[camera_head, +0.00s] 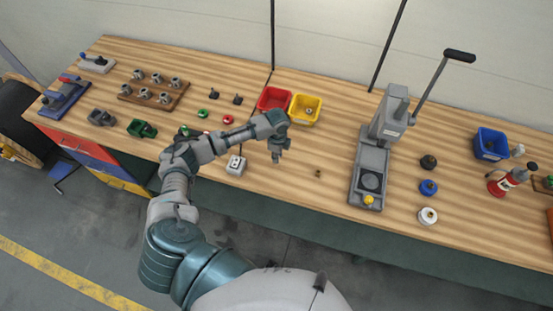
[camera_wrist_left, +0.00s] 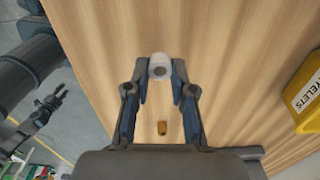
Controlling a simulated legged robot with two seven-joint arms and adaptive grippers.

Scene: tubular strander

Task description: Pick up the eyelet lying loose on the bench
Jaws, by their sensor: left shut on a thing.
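My left gripper (camera_head: 276,158) is over the front middle of the bench, pointing down. In the left wrist view its fingertips (camera_wrist_left: 160,68) are closed on a pale grey, ring-shaped piece with a dark hole, which looks like the eyelet (camera_wrist_left: 160,60). The eyelet is too small to make out in the head view, and its height above the bench cannot be told. A small brass-coloured piece (camera_head: 318,173) lies on the bench to the right of the gripper. It also shows between the fingers in the left wrist view (camera_wrist_left: 163,128).
A yellow bin (camera_head: 305,109) marked EYELETS and a red bin (camera_head: 273,98) stand behind the gripper. A small grey box (camera_head: 236,165) is left of it. A lever press (camera_head: 372,160) stands to the right. Bare bench (camera_head: 310,195) surrounds the brass piece.

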